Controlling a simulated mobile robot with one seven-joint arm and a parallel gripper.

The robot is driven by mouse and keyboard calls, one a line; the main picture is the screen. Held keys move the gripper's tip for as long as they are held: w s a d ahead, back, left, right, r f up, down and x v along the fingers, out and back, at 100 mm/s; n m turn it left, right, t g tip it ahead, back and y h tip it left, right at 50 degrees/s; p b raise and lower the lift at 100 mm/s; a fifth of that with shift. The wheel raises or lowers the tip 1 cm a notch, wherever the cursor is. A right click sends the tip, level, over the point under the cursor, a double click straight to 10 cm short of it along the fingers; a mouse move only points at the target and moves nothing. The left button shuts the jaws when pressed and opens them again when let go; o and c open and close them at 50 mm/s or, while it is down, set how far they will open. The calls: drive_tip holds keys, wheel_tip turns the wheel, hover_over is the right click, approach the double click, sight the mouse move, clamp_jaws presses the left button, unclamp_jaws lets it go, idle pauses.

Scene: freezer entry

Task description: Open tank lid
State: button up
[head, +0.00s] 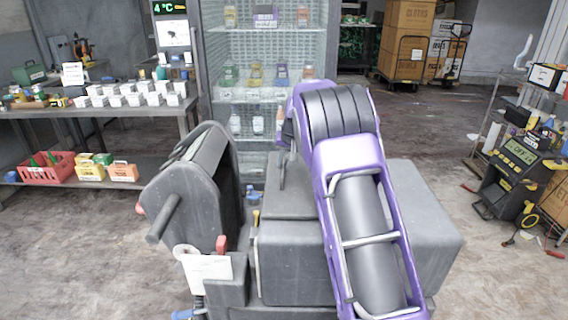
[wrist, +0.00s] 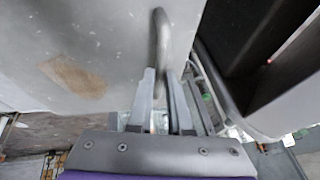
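The tank appears to be the grey boxy unit (head: 295,262) in front of me in the head view, partly hidden by my purple arm. A thin upright metal handle (head: 281,170) stands on its raised block, whose top looks like a closed lid (head: 290,200). In the wrist view, the curved grey handle (wrist: 160,35) rises from a pale, scuffed surface with a brown stain. My gripper (wrist: 162,82) has its two fingers close on either side of the handle bar, with little gap. In the head view my gripper is hidden behind the arm.
A dark grey rounded unit (head: 205,175) with a protruding bar stands close on the left. A glass-front cabinet (head: 265,60) is behind. A table (head: 110,108) with white boxes is at far left. A black device (head: 510,165) stands right. Floor between is open.

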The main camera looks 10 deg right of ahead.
clamp_jaws()
drive_tip(key=shift+r, duration=0.15)
idle(1.0)
